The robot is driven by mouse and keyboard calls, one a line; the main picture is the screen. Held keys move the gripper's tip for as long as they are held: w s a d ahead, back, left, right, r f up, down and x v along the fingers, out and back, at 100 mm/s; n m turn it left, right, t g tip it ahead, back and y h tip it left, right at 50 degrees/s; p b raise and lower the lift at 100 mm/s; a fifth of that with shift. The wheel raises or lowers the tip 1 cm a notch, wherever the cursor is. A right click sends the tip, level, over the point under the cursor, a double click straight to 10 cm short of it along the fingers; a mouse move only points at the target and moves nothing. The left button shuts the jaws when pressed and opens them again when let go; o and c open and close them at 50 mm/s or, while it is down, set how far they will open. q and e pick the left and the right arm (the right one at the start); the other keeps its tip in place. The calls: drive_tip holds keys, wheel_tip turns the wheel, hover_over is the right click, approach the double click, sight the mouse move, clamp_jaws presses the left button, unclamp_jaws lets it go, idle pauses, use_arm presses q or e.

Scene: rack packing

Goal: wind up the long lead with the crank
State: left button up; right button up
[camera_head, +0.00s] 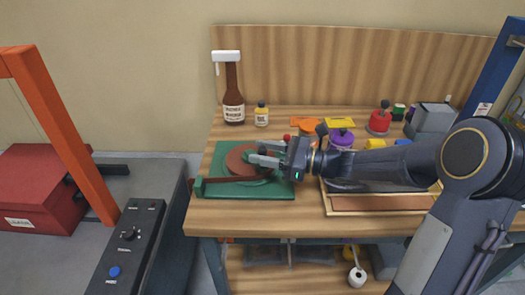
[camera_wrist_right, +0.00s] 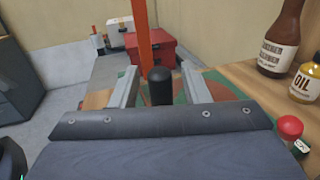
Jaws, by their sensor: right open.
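A round reddish-brown reel (camera_head: 236,164) sits on a green board (camera_head: 222,191) at the table's left end. A dark brown strip (camera_head: 228,180) runs along the reel's front side; I cannot tell whether it is the lead. My right gripper (camera_head: 257,157) is over the reel, coming in from the right, with its fingers pointing left. In the right wrist view the gripper (camera_wrist_right: 160,74) is open, and an upright black knob (camera_wrist_right: 161,88), apparently the crank's handle, stands between its fingers. Contact with the fingers cannot be told. My left gripper is not in view.
A brown bottle (camera_head: 233,95) and a small oil bottle (camera_head: 261,115) stand behind the board. A red-capped item (camera_wrist_right: 290,128) is close beside the gripper. Purple (camera_head: 341,138) and red (camera_head: 379,120) containers stand farther right. A wooden-framed tray (camera_head: 380,204) lies under my right arm.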

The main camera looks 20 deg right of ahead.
drive_tip(key=shift+w+a, duration=0.15)
drive_tip(key=shift+a, duration=0.1)
clamp_jaws()
drive_tip(key=shift+d, duration=0.1)
